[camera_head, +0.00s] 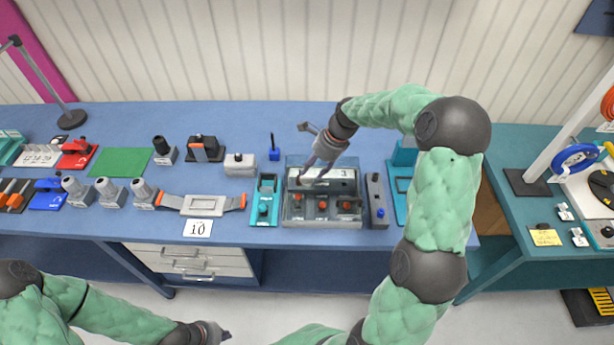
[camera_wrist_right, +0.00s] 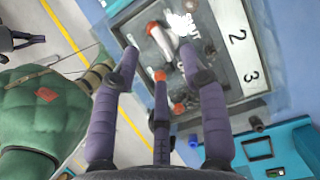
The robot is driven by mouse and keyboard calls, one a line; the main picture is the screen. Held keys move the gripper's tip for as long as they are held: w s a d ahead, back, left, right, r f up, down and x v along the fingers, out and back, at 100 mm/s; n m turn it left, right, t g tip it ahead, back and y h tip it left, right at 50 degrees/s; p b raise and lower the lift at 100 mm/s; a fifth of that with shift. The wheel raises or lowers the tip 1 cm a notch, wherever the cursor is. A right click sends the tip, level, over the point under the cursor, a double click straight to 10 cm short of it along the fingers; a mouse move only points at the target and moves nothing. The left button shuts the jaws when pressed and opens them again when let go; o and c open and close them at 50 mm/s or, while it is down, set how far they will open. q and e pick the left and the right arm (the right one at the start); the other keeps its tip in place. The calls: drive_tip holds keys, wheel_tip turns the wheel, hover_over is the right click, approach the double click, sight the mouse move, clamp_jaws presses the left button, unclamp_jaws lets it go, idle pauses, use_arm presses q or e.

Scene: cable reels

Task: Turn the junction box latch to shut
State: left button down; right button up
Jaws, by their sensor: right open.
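The junction box (camera_head: 322,218) is a grey box near the front of the blue table, with several orange-capped parts in its open tray and a pale numbered panel (camera_head: 338,184) behind them. In the right wrist view the box shows a white "SHUT" marking (camera_wrist_right: 186,24) and the panel numbered 2 and 3 (camera_wrist_right: 240,45). A grey part with an orange end (camera_wrist_right: 154,27), possibly the latch, lies beside the marking. My right gripper (camera_head: 312,148) is open above the box; its fingers (camera_wrist_right: 160,58) partly hide the tray. My left gripper (camera_head: 222,334) is low in front of the table, its fingers unclear.
A teal fixture (camera_head: 265,200) stands just left of the box and a grey block with a blue knob (camera_head: 377,200) just right. A strapped grey device (camera_head: 202,205) and a "10" card (camera_head: 197,228) lie further left. The table behind the box is mostly clear.

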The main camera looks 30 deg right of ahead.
sight(307, 178)
drive_tip(key=shift+x, duration=2.6)
drive_tip(key=shift+d+r, duration=0.1)
clamp_jaws()
